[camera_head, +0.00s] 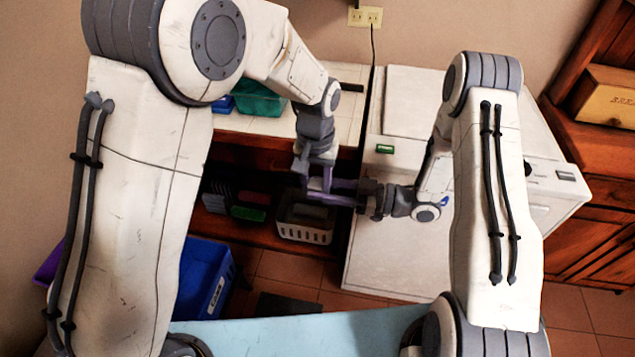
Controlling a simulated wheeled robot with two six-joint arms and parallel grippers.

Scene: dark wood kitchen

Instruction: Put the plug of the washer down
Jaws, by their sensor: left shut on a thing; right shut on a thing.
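The washer (395,247) is the white machine right of centre, with knobs and a panel at its right edge. A dark cord (373,48) hangs from the wall outlet (366,17) into the gap behind the washer's left side. No plug can be told apart at the outlet. My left gripper (315,180) points down in front of the counter, left of the washer. My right gripper (333,192) points left from over the washer's left edge. Their fingers meet or overlap in this view. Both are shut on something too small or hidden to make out.
A tiled counter (345,110) holds a teal bin (259,98). On the shelf below stand a grey basket (305,222) and several small items. A blue crate (205,280) is on the floor at left. A wooden cabinet (590,150) stands at right.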

